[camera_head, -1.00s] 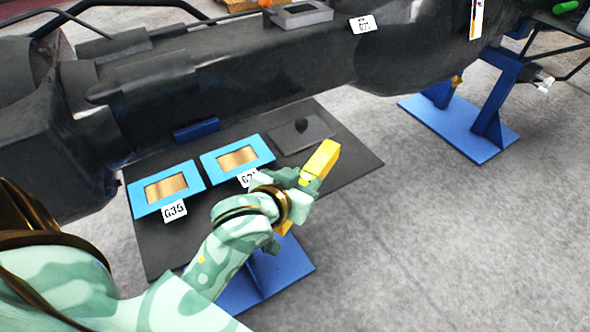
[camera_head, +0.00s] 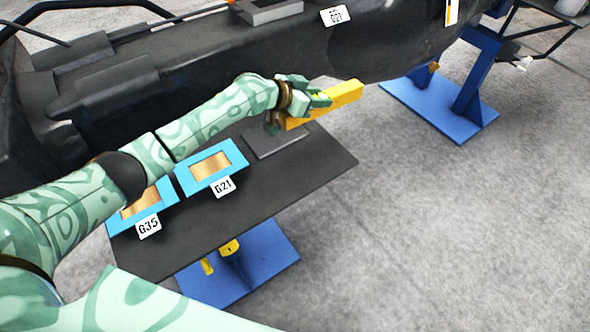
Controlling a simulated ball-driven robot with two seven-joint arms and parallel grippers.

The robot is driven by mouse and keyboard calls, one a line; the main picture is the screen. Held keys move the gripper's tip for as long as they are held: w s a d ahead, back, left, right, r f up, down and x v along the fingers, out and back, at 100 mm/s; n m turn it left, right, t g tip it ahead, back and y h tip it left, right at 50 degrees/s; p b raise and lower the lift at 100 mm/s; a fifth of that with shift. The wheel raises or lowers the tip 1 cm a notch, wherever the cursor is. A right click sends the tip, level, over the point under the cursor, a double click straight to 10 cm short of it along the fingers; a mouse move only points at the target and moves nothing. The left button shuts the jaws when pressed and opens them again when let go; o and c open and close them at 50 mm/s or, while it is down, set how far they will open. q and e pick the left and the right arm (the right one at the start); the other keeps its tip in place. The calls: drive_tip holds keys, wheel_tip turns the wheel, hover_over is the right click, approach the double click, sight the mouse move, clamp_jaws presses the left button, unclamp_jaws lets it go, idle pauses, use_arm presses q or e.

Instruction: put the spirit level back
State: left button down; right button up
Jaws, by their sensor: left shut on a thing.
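The yellow spirit level (camera_head: 338,101) is in my left gripper (camera_head: 310,97), held across the fingers and tilted a little up to the right. The gripper is shut on it, above the far right part of the dark table (camera_head: 262,207). A grey plate (camera_head: 275,142) lies on the table below the gripper, partly hidden by the hand and level. My right gripper does not show.
Blue stands (camera_head: 440,105) rest on the grey floor, clear at right.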

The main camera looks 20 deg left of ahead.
use_arm(q)
drive_tip(key=shift+w+a+r, duration=0.5)
drive_tip(key=shift+a, duration=0.2)
drive_tip(key=shift+s+f, duration=0.1)
drive_tip(key=shift+s, duration=0.1)
drive_tip(key=s+d+p, duration=0.3)
drive_tip(key=s+p, duration=0.5)
drive_tip(key=s, duration=1.8)
drive_tip(key=w+a+f+b, duration=0.1)
drive_tip(key=w+f+b, duration=0.1)
drive_tip(key=w+f, duration=0.1)
drive_tip(key=w+a+f+b, duration=0.2)
drive_tip(key=w+f, duration=0.1)
drive_tip(key=w, duration=0.1)
drive_tip(key=w+a+f+b, duration=0.1)
drive_tip(key=w+f+b, duration=0.1)
drive_tip(key=w, duration=0.2)
drive_tip(key=shift+w+a+f, duration=0.2)
drive_tip(key=shift+w+f, duration=0.1)
drive_tip(key=shift+f, duration=0.1)
drive_tip(key=shift+w+a+f+b, duration=0.1)
drive_tip(key=shift+w+f+b, duration=0.1)
drive_tip(key=shift+f+b, duration=0.55)
drive_tip(key=shift+w+a+f+b, duration=0.1)
drive_tip(key=shift+w+f+b, duration=0.15)
drive_tip(key=shift+f, duration=0.9)
